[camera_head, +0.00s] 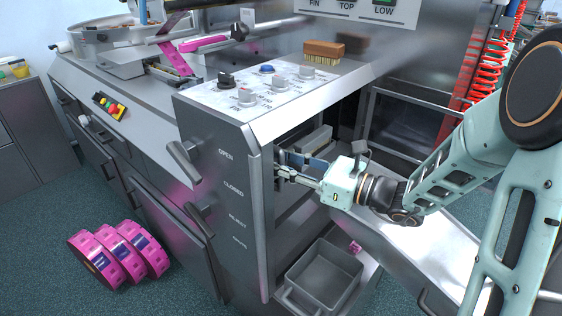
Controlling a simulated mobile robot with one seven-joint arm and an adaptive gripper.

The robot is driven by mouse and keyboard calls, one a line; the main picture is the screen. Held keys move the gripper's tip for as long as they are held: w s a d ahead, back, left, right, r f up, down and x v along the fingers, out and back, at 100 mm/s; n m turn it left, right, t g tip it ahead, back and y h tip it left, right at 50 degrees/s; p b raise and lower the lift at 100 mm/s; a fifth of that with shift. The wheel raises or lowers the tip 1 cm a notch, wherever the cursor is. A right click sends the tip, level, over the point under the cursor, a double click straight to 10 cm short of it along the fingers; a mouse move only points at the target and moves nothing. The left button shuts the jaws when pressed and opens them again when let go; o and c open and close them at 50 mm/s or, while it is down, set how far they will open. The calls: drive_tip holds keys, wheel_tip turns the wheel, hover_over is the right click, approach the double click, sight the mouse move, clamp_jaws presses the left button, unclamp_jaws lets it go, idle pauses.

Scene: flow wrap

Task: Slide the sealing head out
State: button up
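My gripper (287,167) reaches leftward from the right into the open side of the steel machine cabinet (215,190). Its fingertips are close to the inner edge of the front panel. The two fingers look spread one above the other, but dark parts around the tips make it unclear whether anything is between them. A pale block-like part (316,139) sits inside the opening, just above and behind the gripper; it may be the sealing head, but I cannot be sure. The inside of the cabinet is partly hidden by the front panel and the gripper.
A brush (324,51) and several knobs (248,96) are on the cabinet top. A grey bin (325,272) stands below the gripper, beside a sloping steel chute (425,245). Pink film rolls (119,254) lie on the floor at left. Red coiled hoses (487,70) hang at right.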

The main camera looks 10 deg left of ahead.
clamp_jaws()
idle(0.3)
